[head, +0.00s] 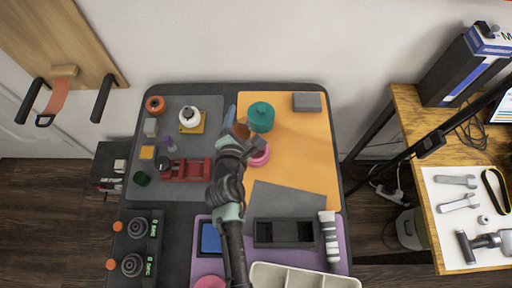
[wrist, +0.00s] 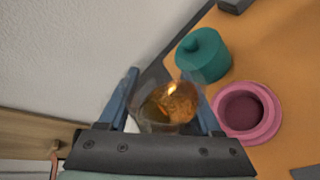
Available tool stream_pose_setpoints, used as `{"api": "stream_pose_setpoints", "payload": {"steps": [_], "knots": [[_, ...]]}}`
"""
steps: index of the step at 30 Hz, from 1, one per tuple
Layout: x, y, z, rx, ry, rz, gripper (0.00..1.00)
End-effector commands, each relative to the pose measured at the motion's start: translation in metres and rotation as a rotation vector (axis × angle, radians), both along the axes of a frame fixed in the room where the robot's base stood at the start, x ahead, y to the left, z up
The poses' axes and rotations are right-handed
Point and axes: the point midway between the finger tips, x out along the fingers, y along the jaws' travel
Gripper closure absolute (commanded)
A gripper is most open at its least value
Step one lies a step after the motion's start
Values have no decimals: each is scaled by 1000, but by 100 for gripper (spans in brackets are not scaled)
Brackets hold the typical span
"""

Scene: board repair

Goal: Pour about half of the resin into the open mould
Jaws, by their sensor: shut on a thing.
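My gripper (wrist: 166,92) is shut on a clear cup of amber resin (wrist: 174,105), with one blue finger on each side. In the head view the cup (head: 241,130) is small and partly hidden by my gripper. I cannot tell how far it is tilted. The open mould (wrist: 244,112) is a pink round ring with a dark pink hollow, standing on the orange mat just right of the cup. It also shows in the head view (head: 261,156), partly covered by my arm. I see no resin in its visible hollow.
A teal lidded pot (wrist: 203,56) stands on the orange mat (head: 300,165) close behind the mould. A grey block (head: 307,102) lies at the mat's back right. A red holder (head: 185,170) and a white bottle (head: 189,117) stand left of my arm. The mat's right side is clear.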

Motion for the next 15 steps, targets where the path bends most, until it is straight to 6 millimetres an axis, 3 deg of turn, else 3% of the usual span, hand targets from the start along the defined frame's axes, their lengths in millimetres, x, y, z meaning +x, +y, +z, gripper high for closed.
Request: {"api": "stream_pose_setpoints", "payload": {"steps": [15], "knots": [[0,0,-8,74,-21,-2,94]]}}
